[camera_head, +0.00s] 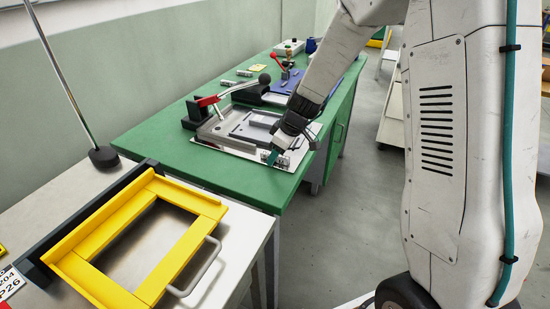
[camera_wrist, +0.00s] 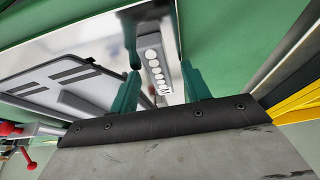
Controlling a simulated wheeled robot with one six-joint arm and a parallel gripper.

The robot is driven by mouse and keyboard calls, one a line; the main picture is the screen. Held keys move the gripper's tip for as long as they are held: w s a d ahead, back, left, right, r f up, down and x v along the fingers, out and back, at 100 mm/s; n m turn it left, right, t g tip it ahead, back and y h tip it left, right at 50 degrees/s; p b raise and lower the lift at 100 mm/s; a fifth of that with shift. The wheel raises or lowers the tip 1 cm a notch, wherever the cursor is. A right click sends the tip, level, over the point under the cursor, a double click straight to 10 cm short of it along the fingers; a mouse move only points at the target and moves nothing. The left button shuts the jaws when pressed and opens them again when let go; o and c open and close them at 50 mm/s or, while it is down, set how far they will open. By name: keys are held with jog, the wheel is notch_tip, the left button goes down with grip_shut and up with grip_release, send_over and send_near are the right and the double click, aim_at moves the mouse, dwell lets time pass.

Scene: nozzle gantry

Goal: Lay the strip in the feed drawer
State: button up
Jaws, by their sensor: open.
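A grey strip with a row of white round spots (camera_wrist: 153,62) lies on a shiny plate in the wrist view. My gripper (camera_wrist: 154,48) is open, with a teal finger on each side of the strip. I cannot tell whether either finger touches it. In the head view my gripper (camera_head: 271,156) is low over the right front corner of the shiny plate, and it largely hides the strip. A yellow open frame with a grey handle (camera_head: 205,208), perhaps the feed drawer, stands on the pale table at the front left. Its inside looks empty.
A grey fixture (camera_head: 215,130) with a red-and-black lever stands on the green bench (camera_head: 165,150) beside my gripper. A dark rail (camera_head: 85,218) runs along the yellow frame's left side. Small items lie farther back on the bench.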

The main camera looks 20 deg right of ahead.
grip_shut()
jog(key=shift+r, duration=0.1)
